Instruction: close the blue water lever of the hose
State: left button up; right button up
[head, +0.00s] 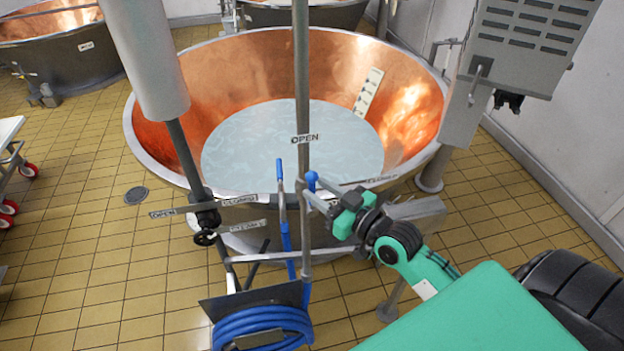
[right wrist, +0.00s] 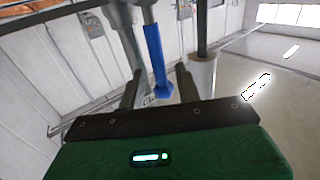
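The blue water lever (head: 311,181) sits on the upright metal pipe in front of the copper vat in the head view. In the right wrist view, the lever (right wrist: 157,62) is a long blue bar whose end reaches between my fingers. My right gripper (head: 319,204) is at the pipe, right beside the lever. In the right wrist view, my right gripper (right wrist: 158,88) is open, with a finger on each side of the lever end and gaps visible. I cannot tell whether either finger touches it. The blue hose (head: 262,326) hangs coiled below. My left gripper is not in view.
The copper vat (head: 220,75) with pale liquid stands directly behind the pipe. A grey control box (head: 528,40) is at upper right.

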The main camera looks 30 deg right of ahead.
jog(key=shift+p+x, duration=0.45)
jog(key=shift+x, duration=0.95)
grip_shut()
